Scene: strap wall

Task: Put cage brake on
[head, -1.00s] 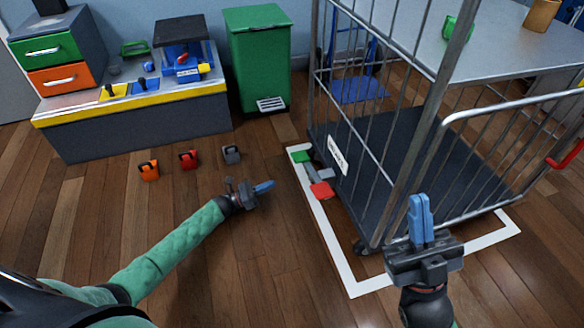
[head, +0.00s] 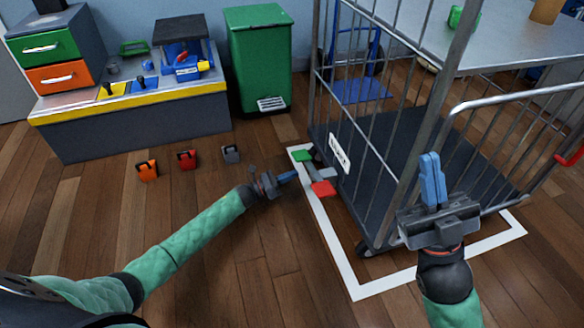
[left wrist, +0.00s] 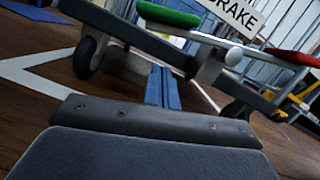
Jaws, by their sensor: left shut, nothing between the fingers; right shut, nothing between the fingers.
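The roll cage (head: 385,180) stands on the floor inside a white outline. Its brake pedal is a grey bar (head: 318,173) low on its left side, with a green pad (head: 302,156) and a red pad (head: 322,188). The left wrist view shows the green pad (left wrist: 168,14), the red pad (left wrist: 295,57) and part of a BRAKE label (left wrist: 235,15). My left gripper (head: 288,176) is shut and empty, just left of the pedal, apart from it in the head view. My right gripper (head: 431,178) is shut and empty in front of the cage. I cannot tell which pad is pressed down.
Orange, red and grey padlock-like blocks (head: 187,159) lie on the floor at the left. A low workbench (head: 140,135) and a green bin (head: 258,60) stand behind. A grey table (head: 500,40) is beyond the cage.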

